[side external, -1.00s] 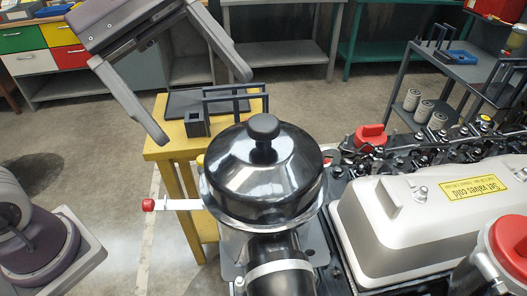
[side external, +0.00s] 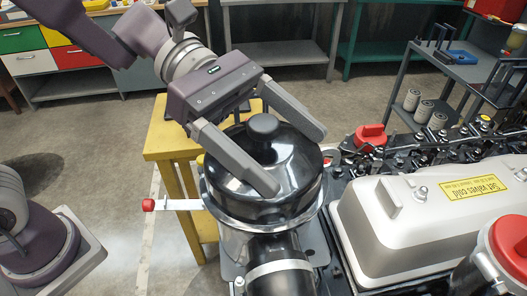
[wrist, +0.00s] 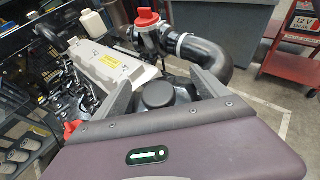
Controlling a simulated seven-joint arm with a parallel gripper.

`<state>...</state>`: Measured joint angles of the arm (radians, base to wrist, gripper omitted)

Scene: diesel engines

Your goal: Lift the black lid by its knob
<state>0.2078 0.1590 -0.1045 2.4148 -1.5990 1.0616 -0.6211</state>
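The black lid (side external: 290,177) is a glossy dome with a round black knob (side external: 263,127) on top, sitting on a round housing beside the engine. My gripper (side external: 296,163) is open, its two grey fingers spread to either side of the knob in the side view, with a visible gap around it. In the wrist view the knob (wrist: 158,95) shows between the two fingers of the gripper (wrist: 160,92). I cannot tell whether the fingertips are level with the knob. Most of the lid is hidden in the wrist view.
A silver engine cover (side external: 430,215) with a yellow label stands right of the lid. A red cap (side external: 370,134) is close by on the right. A red-tipped handle (side external: 148,205) juts out left. A yellow stand (side external: 170,143) is behind, and a black pipe (side external: 280,282) runs in front.

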